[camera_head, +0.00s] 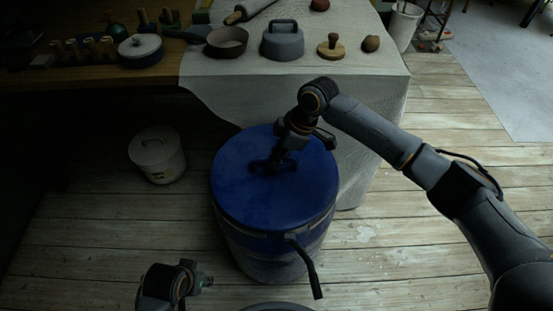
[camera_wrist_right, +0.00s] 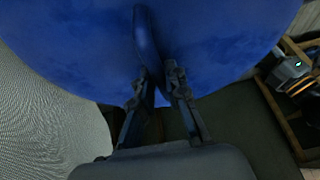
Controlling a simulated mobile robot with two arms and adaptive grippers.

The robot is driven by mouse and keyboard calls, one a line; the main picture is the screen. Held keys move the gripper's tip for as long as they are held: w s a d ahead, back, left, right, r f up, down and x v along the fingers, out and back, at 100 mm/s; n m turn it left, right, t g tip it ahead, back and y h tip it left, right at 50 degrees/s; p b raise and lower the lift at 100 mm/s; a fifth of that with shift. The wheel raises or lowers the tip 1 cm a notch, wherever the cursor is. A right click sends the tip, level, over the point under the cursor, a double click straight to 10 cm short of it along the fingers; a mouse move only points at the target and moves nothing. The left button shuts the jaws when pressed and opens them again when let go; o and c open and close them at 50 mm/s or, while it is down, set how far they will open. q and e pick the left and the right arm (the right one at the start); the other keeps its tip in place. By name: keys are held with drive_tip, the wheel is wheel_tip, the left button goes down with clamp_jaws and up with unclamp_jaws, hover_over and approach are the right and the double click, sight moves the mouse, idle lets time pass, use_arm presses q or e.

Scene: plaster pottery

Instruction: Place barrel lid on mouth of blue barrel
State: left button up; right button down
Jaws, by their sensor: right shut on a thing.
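The blue barrel lid (camera_head: 240,190) is a wide round disc above the blue barrel (camera_head: 262,262). From the head view it lines up roughly with the barrel and hides its mouth. I cannot tell whether it rests on the rim or hovers just above it. My right gripper (camera_head: 272,164) reaches down to the middle of the lid and is shut on its handle. In the right wrist view the fingers (camera_wrist_right: 157,85) close around a raised blue handle on the lid (camera_wrist_right: 215,45). My left gripper (camera_head: 205,281) is at the bottom left, mostly out of sight, its jaws unclear.
A dark lever (camera_head: 306,266) sticks out from the barrel's front. A white lidded bucket (camera_head: 157,156) stands left of the barrel. Behind is a cloth-covered table (camera_head: 350,70) with a grey pot (camera_head: 283,42) and other pottery items. The plank floor right of the barrel is clear.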

use_arm(q)
drive_tip(key=shift+r, duration=0.3)
use_arm(e)
drive_tip(key=shift+f, duration=0.15)
drive_tip(key=shift+f, duration=0.1)
drive_tip(key=c, duration=1.4)
unclamp_jaws()
drive_tip(key=shift+f, duration=0.1)
use_arm(q)
drive_tip(key=shift+f, duration=0.1)
use_arm(e)
drive_tip(key=shift+o, duration=0.2)
drive_tip(key=p+v, duration=0.2)
drive_tip(key=v, duration=0.9)
use_arm(q)
wheel_tip(320, 180, down, 8)
drive_tip(key=s, duration=0.1)
drive_tip(key=shift+s+r, duration=0.2)
use_arm(e)
drive_tip(key=shift+d+r, duration=0.25)
drive_tip(key=shift+r, duration=0.35)
